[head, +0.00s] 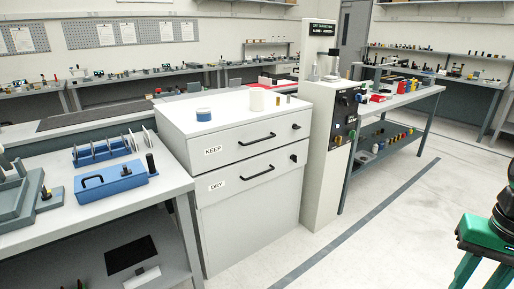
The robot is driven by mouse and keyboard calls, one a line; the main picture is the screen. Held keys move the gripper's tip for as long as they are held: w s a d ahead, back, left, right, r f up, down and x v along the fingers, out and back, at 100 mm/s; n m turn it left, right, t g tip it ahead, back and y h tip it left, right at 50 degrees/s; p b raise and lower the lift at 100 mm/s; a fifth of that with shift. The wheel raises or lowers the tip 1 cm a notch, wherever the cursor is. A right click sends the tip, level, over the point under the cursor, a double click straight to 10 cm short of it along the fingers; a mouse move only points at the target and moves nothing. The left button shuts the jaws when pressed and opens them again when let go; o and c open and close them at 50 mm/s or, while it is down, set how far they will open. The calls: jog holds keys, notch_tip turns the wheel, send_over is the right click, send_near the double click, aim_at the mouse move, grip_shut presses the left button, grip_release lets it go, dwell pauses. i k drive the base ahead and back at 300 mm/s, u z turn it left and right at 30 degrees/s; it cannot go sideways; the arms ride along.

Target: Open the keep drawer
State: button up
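The keep drawer (236,148) is the upper drawer of a white cabinet in the middle of the head view. Its front bears a KEEP label (213,151) at the left, a black bar handle (257,139) and a black knob (296,126) at the right. The drawer looks shut, its front in line with the cabinet. Below it is the DRY drawer (240,186), also looking shut, with its own black handle (258,172) and knob (293,158).
A bench with a blue tray (110,180) stands close at the cabinet's left. A tall grey machine (322,165) stands against its right. A blue-lidded tub (203,114) and a white cylinder (257,99) sit on top. The floor (380,235) in front and right is clear.

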aim_at(207, 153)
jog(key=u, duration=0.75)
jog(key=i, duration=1.9)
jog(key=z, duration=0.8)
